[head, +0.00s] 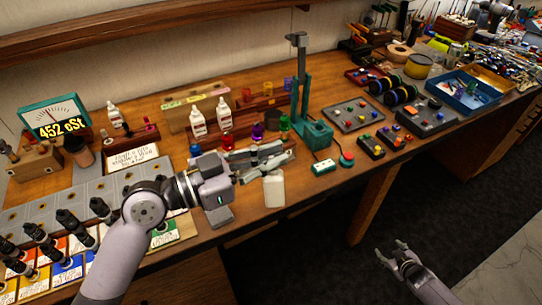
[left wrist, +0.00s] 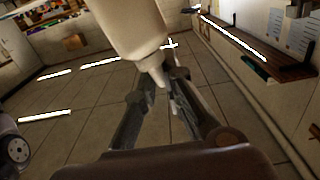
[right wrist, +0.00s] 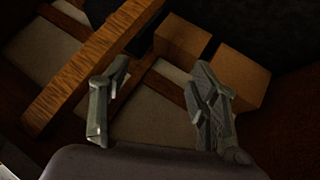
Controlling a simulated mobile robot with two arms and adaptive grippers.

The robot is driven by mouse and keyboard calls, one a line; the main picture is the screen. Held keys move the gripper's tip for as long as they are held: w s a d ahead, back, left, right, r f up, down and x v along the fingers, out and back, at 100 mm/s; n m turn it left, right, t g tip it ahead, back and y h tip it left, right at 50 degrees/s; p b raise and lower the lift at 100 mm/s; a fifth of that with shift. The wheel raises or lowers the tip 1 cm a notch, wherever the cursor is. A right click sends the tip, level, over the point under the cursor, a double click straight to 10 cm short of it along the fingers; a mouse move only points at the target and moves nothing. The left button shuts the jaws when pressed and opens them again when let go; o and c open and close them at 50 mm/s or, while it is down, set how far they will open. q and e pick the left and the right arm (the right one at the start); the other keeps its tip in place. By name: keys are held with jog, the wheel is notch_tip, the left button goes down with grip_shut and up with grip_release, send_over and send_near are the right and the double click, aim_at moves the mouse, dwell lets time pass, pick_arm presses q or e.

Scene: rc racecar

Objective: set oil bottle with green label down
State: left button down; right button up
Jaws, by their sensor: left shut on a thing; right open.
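A white bottle (head: 274,189) hangs at my left gripper (head: 279,155), near the table's front edge. It also shows in the left wrist view (left wrist: 130,27), with its narrow nozzle towards the fingers. My left gripper is shut on it near the nozzle end. No green label shows on the sides in view. Whether its base touches the table I cannot tell. My right gripper (head: 390,253) is open and empty, low in front of the table. Its spread fingers show in the right wrist view (right wrist: 160,100).
White bottles with red markings (head: 197,123) (head: 223,114) stand at the wooden rack (head: 177,118). Coloured small bottles (head: 258,132) stand behind my left gripper. Bare wood (head: 300,186) shows beside the bottle.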

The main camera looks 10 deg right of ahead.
pick_arm(q)
jog(key=shift+w+a+f+n+t+y, duration=0.15)
jog(key=shift+a+f+n+t+y, duration=0.3)
jog(key=shift+n+t, duration=0.3)
jog(key=s+a+f+n+t+y, duration=0.2)
jog(key=a+f+n+t+y, duration=0.1)
jog(key=a, duration=0.4)
jog(key=s+a+f+n+t+y, duration=0.3)
jog(key=a+f+n+t+y, duration=0.1)
jog(key=a+y, duration=0.3)
jog(key=s+a+f+n+t+y, duration=0.2)
jog(key=a+n+y, duration=0.3)
jog(key=a, duration=0.4)
jog(key=shift+s+f+t+y, duration=0.25)
jog(key=shift+f+t+y, duration=0.3)
jog(key=shift+f+t, duration=0.15)
pick_arm(e)
jog(key=s+a+f+m+g, duration=0.1)
jog(key=s+a+f, duration=0.5)
jog(key=s, duration=0.6)
jog(key=s+a+f+g+y, duration=0.1)
jog(key=s+a+f+g, duration=0.3)
jog(key=s+a, duration=0.5)
jog(key=s+a+f+m+g, duration=0.1)
jog(key=s+a+f+g, duration=0.2)
jog(key=s+a+f, duration=0.5)
jog(key=s, duration=0.7)
jog(key=shift+s+m, duration=0.3)
